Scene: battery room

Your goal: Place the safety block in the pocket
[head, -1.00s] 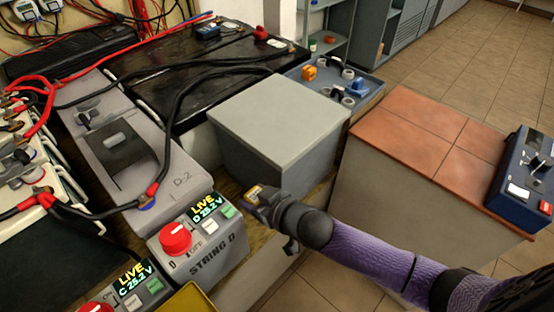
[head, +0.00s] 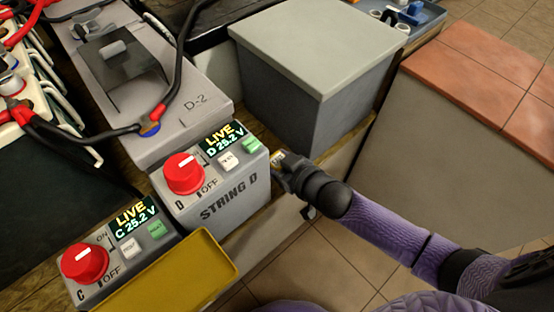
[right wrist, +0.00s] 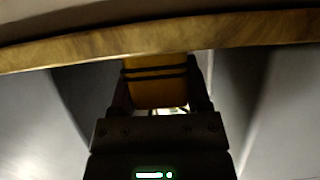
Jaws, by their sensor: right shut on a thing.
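My right gripper (head: 282,172) is at the right side of the STRING D switch box, close to the wooden edge. In the right wrist view my right gripper (right wrist: 159,100) is shut on an orange-yellow block (right wrist: 157,92) with dark bands, likely the safety block. The block's far end meets the wooden edge in that picture; I cannot tell whether they touch. In the head view the block is hidden or too small to tell. I cannot identify the pocket for certain. A yellow open-looking holder (head: 168,281) is at the front, below the switch boxes. My left gripper is not in view.
The STRING D box (head: 218,192) and STRING C box (head: 118,258) have red knobs and lit LIVE displays. A grey lidded box (head: 315,50) stands behind my gripper. A wooden edge (right wrist: 240,30) crosses the wrist view.

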